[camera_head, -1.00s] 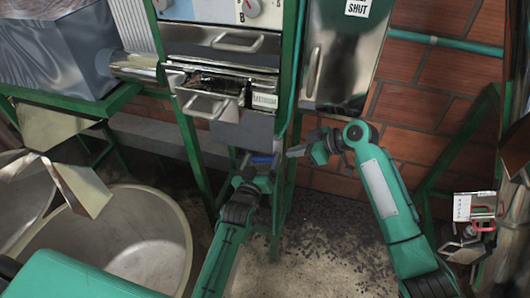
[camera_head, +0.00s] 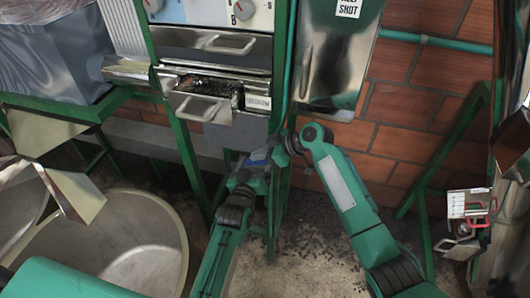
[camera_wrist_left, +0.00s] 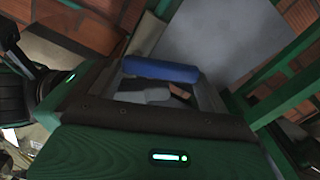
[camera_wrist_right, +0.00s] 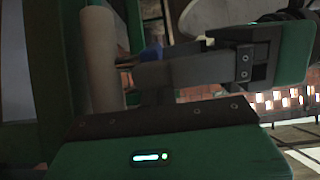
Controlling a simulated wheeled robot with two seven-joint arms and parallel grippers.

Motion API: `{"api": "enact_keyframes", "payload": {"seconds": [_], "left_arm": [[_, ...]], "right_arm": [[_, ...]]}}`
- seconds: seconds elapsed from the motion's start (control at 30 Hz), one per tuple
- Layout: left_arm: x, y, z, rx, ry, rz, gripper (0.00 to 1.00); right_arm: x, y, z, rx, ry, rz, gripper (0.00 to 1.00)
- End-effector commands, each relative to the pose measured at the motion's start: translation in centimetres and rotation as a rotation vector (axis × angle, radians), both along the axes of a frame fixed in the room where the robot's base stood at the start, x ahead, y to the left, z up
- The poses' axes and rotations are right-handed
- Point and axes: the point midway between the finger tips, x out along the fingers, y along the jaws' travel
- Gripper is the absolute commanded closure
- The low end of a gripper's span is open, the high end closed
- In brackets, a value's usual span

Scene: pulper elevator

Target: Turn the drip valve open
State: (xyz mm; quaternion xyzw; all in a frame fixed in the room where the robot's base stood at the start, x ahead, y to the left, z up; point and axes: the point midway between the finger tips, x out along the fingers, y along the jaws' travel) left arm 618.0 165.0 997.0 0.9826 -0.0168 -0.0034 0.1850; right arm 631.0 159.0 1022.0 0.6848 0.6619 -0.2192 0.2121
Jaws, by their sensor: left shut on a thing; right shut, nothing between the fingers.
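The blue valve handle (camera_head: 259,155) is low under the machine, between its green legs; it shows as a blue bar in the left wrist view (camera_wrist_left: 160,70). My left gripper (camera_head: 255,163) is shut on this handle. My right gripper (camera_head: 285,150) is shut and empty, close to the left gripper on its right side. In the right wrist view its fingers (camera_wrist_right: 150,75) are beside a pale upright cylinder (camera_wrist_right: 100,60), with a bit of blue (camera_wrist_right: 152,53) behind them. I cannot tell whether they touch. The valve body is mostly hidden by my grippers.
The machine's drawer labelled MEDIUM (camera_head: 258,102) is above the grippers. A steel chute (camera_head: 337,60) hangs to the upper right against the brick wall (camera_head: 412,90). A large round tub (camera_head: 130,245) stands at left. A red-handled item (camera_head: 468,222) is at right.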

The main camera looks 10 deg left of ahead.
Motion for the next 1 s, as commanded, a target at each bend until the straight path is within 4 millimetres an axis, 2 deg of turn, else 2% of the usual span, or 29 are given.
{"api": "enact_keyframes", "payload": {"seconds": [0.27, 0.67, 0.7, 0.77, 0.8, 1.0], "left_arm": [[0.1, 0.0, 0.2, 0.000, -0.004, 0.001, 0.62], [0.0, 0.0, 0.2, 0.001, -0.005, 0.001, 0.62], [0.0, 0.0, 0.2, 0.001, -0.005, 0.001, 0.13], [0.0, 0.0, 0.2, 0.001, -0.004, 0.001, 0.02], [0.0, 0.0, 0.1, 0.001, -0.004, 0.001, 0.00], [0.0, 0.0, 0.0, 0.000, -0.002, 0.000, 0.00]], "right_arm": [[0.0, 0.0, 0.0, -0.003, 0.000, 0.000, 1.00], [-0.1, -0.4, -1.3, -0.068, 0.007, -0.001, 1.00], [-0.1, -0.4, -1.4, -0.069, 0.008, -0.001, 1.00], [-0.1, -0.4, -1.4, -0.069, 0.008, 0.000, 1.00], [-0.1, -0.4, -1.4, -0.068, 0.008, 0.000, 1.00], [-0.1, -0.3, -1.3, -0.066, 0.009, 0.000, 1.00]]}}
